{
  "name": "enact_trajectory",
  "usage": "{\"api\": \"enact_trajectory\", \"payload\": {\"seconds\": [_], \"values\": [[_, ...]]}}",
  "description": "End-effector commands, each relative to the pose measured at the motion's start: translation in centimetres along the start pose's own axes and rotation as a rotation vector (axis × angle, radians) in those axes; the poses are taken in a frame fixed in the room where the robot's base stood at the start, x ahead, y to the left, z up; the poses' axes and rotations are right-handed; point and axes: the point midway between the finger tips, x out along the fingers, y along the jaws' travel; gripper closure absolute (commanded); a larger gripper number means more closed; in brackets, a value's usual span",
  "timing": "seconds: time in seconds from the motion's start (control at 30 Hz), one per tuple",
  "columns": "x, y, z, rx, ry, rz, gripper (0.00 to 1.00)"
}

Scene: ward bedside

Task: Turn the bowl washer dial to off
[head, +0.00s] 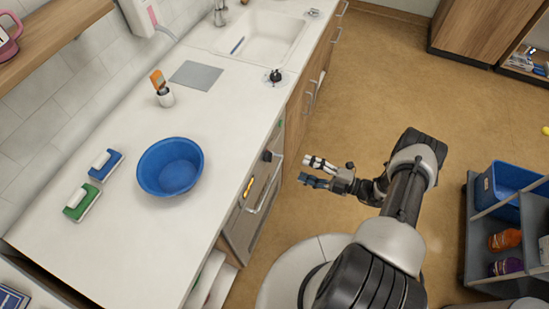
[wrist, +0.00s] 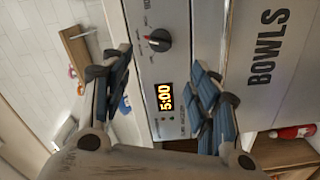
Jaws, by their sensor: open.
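The bowl washer (head: 238,226) is built in under the counter, with a lit amber display and a handle on its front. Its dial (head: 267,156) is a small dark knob near the top of that front. In the wrist view the dial (wrist: 157,40) is black with a red mark, on a pale panel above a "5:00" display (wrist: 165,97). The word "BOWLS" is at right. My gripper (head: 305,169) is open and empty, apart from the washer front, to its right. In the wrist view my gripper (wrist: 160,60) has its fingers either side of the dial, not touching it.
A sink (head: 262,38) is at the back. A grey cart (head: 474,239) stands at right. The floor beyond my arm is clear.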

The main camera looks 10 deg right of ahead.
Motion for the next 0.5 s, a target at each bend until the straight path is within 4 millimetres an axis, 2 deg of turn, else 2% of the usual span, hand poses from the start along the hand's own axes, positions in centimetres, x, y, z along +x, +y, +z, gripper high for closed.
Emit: {"api": "enact_trajectory", "payload": {"seconds": [0.03, 0.3, 0.5], "values": [[1.3, 0.0, -0.2, 0.001, 0.006, -0.002, 0.45], [7.3, -0.1, -0.2, 0.000, 0.005, -0.004, 0.45], [10.7, -0.1, -0.1, -0.001, 0.003, -0.003, 0.45]]}}
